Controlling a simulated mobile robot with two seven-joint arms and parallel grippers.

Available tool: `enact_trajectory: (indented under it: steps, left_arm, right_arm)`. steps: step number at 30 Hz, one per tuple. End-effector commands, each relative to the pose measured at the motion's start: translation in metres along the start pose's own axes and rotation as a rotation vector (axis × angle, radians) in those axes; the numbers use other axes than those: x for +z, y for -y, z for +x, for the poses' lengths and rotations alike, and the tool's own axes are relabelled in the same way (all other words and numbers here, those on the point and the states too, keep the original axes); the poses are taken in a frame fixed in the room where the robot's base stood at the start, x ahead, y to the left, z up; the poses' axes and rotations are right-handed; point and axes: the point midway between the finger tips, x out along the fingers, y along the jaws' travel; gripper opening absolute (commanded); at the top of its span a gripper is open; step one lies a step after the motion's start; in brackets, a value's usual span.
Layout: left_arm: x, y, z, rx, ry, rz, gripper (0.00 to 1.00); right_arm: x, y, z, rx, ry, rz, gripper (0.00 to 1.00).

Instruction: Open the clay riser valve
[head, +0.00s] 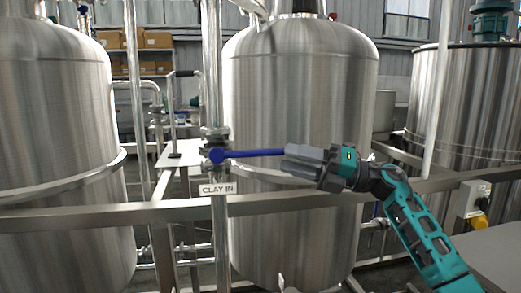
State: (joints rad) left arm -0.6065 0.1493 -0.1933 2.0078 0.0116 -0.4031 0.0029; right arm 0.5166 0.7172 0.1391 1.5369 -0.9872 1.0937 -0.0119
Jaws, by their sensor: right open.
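The clay riser valve has a blue lever handle (255,153) and a round blue hub (217,155) on a vertical steel pipe. The lever points right, nearly level, across the pipe. A white label reading "CLAY IN" (217,189) is just below the hub. My right gripper (288,158) comes in from the right, at the free end of the lever. Its jaws are open around or beside the lever tip; I cannot tell which. The fingers hide the tip. My left gripper is not in view.
Large steel tanks stand at left (55,150), behind the valve (300,100) and at right (465,110). A horizontal steel rail (110,214) crosses below the label. A box with a yellow part (473,203) is at lower right.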

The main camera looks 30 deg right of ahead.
Motion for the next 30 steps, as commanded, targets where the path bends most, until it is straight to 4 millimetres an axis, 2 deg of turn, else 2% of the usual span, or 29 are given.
enact_trajectory:
  steps: [1,6,12,23,30]
  left_arm:
    - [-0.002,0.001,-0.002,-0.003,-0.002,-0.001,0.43]
    - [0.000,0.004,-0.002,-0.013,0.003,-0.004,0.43]
    - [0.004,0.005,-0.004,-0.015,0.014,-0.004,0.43]
    - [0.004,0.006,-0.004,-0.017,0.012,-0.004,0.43]
    - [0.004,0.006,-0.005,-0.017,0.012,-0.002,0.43]
  right_arm:
    - [0.001,-0.003,0.013,0.005,-0.001,0.000,0.42]
    - [0.001,-0.002,0.044,0.004,-0.001,0.001,0.42]
    - [0.001,-0.001,0.065,0.002,0.001,0.002,0.42]
    - [0.000,0.000,0.070,0.000,0.001,0.002,0.42]
    - [0.000,0.000,0.070,0.000,0.001,0.002,0.20]
